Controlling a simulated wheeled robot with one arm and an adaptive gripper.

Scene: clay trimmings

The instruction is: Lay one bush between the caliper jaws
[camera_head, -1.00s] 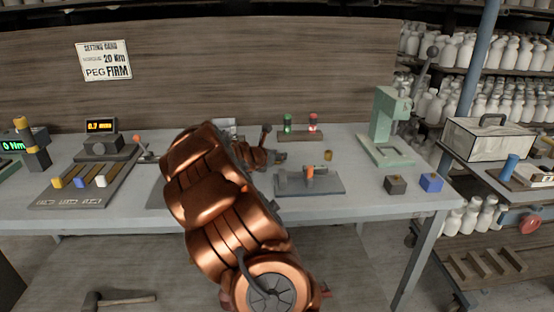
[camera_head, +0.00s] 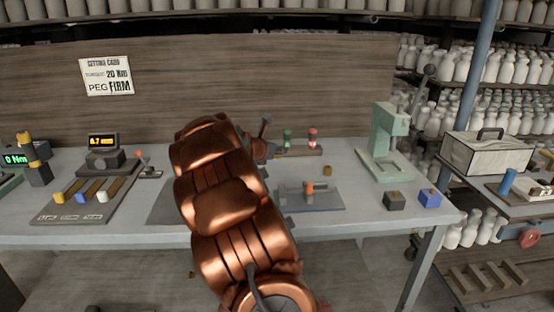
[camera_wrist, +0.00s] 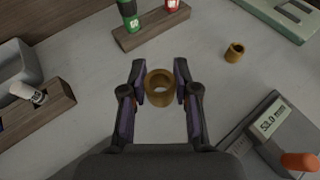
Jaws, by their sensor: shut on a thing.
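My gripper (camera_wrist: 161,90) is shut on a bronze bush (camera_wrist: 160,87), a short hollow ring held between the fingertips in the wrist view. A second bush (camera_wrist: 235,52) stands on the table to the right, and it also shows in the head view (camera_head: 327,170). The caliper (camera_head: 322,201) lies on its dark base in front of that bush. In the wrist view its display (camera_wrist: 273,123) reads 53.0 mm and an orange part shows at the lower right. The caliper jaws are not clear in either view.
A stand with a green and a red plug gauge (camera_head: 300,148) is beyond my gripper. A peg board (camera_head: 75,205) lies at the left.

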